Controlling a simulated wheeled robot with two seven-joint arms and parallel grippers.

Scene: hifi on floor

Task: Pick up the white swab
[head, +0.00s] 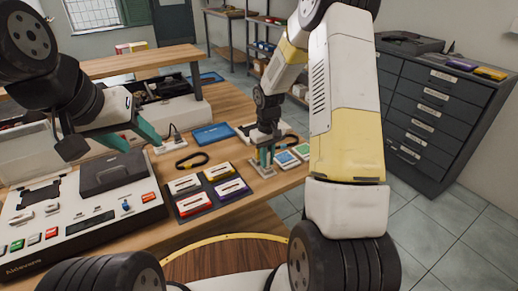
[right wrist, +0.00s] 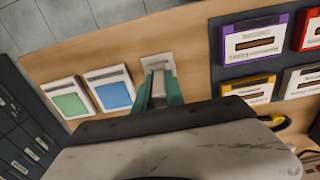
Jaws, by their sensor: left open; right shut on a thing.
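My right gripper (head: 264,157) points down at the table's right part, its teal fingers close together. In the right wrist view, the fingers (right wrist: 160,90) are shut on a slim pale piece, which looks like the white swab (right wrist: 158,88). It is mostly hidden between the fingers. A small whitish square holder (right wrist: 157,62) lies at the fingertips; it also shows under the gripper in the head view (head: 261,171). I cannot tell whether the swab still touches it. My left gripper (head: 142,143) is open and empty above the table's left part.
Several coloured cartridges lie on a dark mat (head: 211,205) left of the right gripper. Blue and green-faced white cases (right wrist: 108,88) lie on its other side. A console (head: 80,222), a blue tray (head: 212,134) and a black cable loop (head: 192,161) are nearby. Dark drawers (head: 440,110) stand right.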

